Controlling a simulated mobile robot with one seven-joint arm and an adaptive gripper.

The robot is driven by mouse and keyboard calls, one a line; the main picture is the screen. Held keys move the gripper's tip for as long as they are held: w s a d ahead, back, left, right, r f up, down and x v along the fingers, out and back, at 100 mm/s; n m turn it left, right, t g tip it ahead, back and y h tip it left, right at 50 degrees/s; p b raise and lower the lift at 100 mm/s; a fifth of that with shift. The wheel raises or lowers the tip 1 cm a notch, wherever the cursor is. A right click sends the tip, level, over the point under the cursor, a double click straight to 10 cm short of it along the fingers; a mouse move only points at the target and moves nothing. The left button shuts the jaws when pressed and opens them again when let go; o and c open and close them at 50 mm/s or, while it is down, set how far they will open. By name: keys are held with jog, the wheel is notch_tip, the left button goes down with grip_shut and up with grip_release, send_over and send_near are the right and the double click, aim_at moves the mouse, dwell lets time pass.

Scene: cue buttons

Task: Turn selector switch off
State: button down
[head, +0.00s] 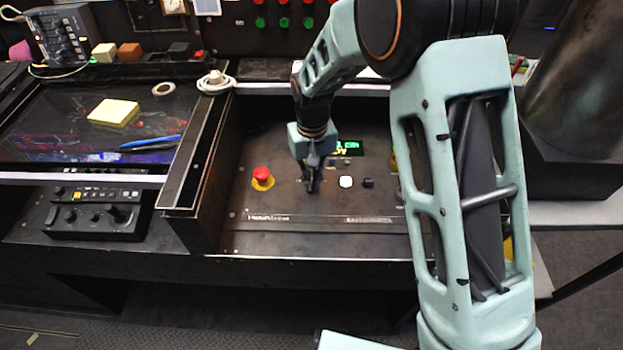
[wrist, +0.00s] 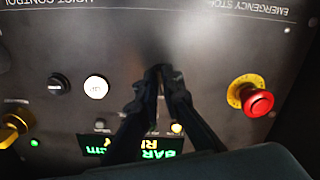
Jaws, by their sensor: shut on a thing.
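My gripper (wrist: 165,72) points down at a dark control panel (wrist: 215,55), its two black fingers drawn together at the tips. In the head view, my gripper (head: 311,187) is at the panel between a red emergency stop button and a white button. The selector switch appears to be between my fingertips, mostly hidden by them. Its turned position cannot be read.
The red emergency stop (wrist: 258,102) on its yellow base is close on one side. The white button (wrist: 96,86) and a black knob (wrist: 58,83) are on the other. A yellow knob (wrist: 12,127) and a lit green display (wrist: 158,148) are nearby. Raised side wall (head: 212,165) borders the panel.

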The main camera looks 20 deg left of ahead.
jog(key=n, duration=0.5)
jog(key=shift+d, duration=0.1)
jog(key=shift+n+p, duration=0.3)
jog(key=shift+n, duration=0.1)
jog(key=c, duration=2.1)
grip_release()
jog(key=shift+w, duration=0.1)
notch_tip(320, 180, up, 12)
